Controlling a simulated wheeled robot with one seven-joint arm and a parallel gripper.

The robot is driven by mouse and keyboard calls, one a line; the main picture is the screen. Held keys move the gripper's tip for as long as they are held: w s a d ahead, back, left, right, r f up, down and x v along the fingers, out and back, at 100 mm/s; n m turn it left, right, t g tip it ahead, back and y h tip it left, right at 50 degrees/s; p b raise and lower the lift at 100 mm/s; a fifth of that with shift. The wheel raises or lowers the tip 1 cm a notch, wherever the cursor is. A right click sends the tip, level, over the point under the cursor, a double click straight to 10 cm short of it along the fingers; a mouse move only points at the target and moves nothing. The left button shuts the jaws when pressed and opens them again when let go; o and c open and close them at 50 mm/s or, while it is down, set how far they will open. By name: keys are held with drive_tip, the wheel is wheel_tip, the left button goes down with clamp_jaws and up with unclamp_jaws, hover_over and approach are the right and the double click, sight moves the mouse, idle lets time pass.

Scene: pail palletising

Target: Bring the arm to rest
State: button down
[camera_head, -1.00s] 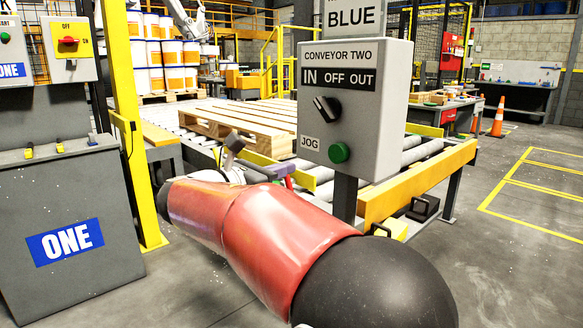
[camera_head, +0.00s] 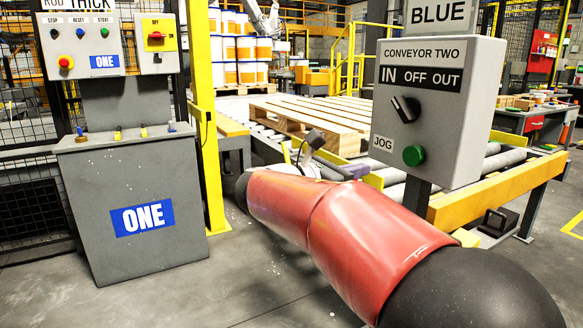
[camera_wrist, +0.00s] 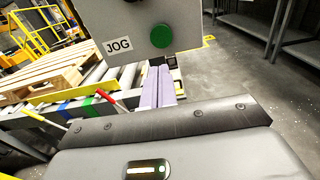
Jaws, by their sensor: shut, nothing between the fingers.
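My arm, with red links (camera_head: 330,220) and a black joint, reaches away across the lower middle of the head view. My gripper (camera_wrist: 158,90) shows lavender fingers in the wrist view, closed together with nothing between them. They are beside the conveyor and below the conveyor two control box (camera_wrist: 150,25). The control box (camera_head: 435,110) has a black selector knob (camera_head: 405,108) turned toward IN and a green JOG button (camera_head: 413,155).
A wooden pallet (camera_head: 310,120) lies on the roller conveyor (camera_head: 490,165), which has a yellow edge rail. A grey console marked ONE (camera_head: 130,240) and a yellow post (camera_head: 207,120) stand left. Stacked white and orange pails (camera_head: 240,60) are behind. Floor at lower left is clear.

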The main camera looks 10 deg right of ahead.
drive_tip(key=s+d+f+m+g+y, duration=0.25)
drive_tip(key=s+f+m+y, duration=0.55)
drive_tip(key=s+f, duration=0.45)
drive_tip(key=s+a+f+m+t+y, duration=0.1)
drive_tip(key=s+a+f+m+y, duration=0.7)
drive_tip(key=s+m, duration=0.4)
drive_tip(key=shift+s+a+f+m+t+y, duration=0.3)
drive_tip(key=shift+a+f+m, duration=0.35)
drive_tip(key=shift+m, duration=0.35)
